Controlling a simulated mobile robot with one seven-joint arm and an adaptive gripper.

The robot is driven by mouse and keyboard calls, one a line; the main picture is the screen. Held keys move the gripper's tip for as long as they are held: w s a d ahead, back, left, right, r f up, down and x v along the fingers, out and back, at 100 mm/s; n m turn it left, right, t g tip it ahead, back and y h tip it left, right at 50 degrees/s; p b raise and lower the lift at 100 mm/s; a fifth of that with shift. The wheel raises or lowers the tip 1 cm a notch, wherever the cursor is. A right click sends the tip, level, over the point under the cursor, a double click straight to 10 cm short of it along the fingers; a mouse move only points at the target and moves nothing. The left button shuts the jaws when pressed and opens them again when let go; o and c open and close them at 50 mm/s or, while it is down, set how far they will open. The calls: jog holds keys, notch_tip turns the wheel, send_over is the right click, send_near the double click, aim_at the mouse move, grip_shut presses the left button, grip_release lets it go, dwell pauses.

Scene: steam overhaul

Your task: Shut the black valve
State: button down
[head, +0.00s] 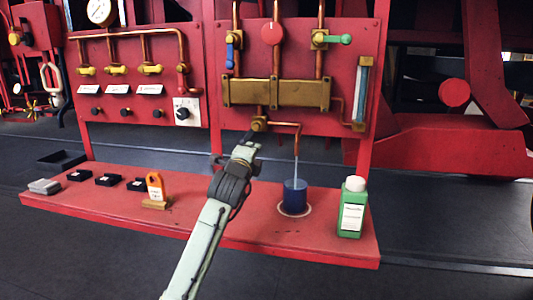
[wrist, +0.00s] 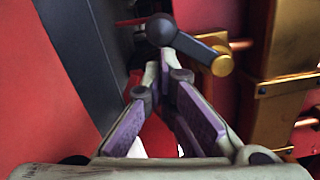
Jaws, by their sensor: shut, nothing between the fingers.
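The black valve has a dark lever with a rounded end (wrist: 188,42) and a brass hub (wrist: 222,65) in the wrist view. In the head view its brass body (head: 260,124) sits below the brass manifold, and the lever is mostly hidden by my gripper. The lever slants down and left from the hub in the head view. My gripper (head: 246,148) is just below the valve. In the wrist view my gripper's fingertips (wrist: 165,58) are together and empty, close to the lever. I cannot tell whether they touch it.
A copper spout (head: 298,130) drops a thin pale stream into a blue cup (head: 294,198) on the red shelf. Blue (head: 230,50) and green (head: 338,40) levers and a red knob (head: 272,33) sit above.

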jog(key=a+m, duration=0.2)
jog(key=m, duration=0.2)
jog(key=shift+w+a+r+m+b, duration=0.3)
jog(key=shift+w+a+r+b, duration=0.05)
jog(key=shift+a, duration=0.05)
jog(key=shift+w+a+r+m+p, duration=0.1)
jog(key=shift+a+r+m+p, duration=0.2)
jog(key=shift+m, duration=0.55)
jog(key=shift+w+a+r+m+p, duration=0.1)
jog(key=shift+a+r+m+p, duration=0.2)
jog(key=shift+m, duration=0.6)
jog(key=shift+w+a+r+m+p, duration=0.1)
jog(key=shift+a+r+m+p, duration=0.15)
jog(key=shift+m, duration=0.6)
jog(key=shift+r, duration=0.1)
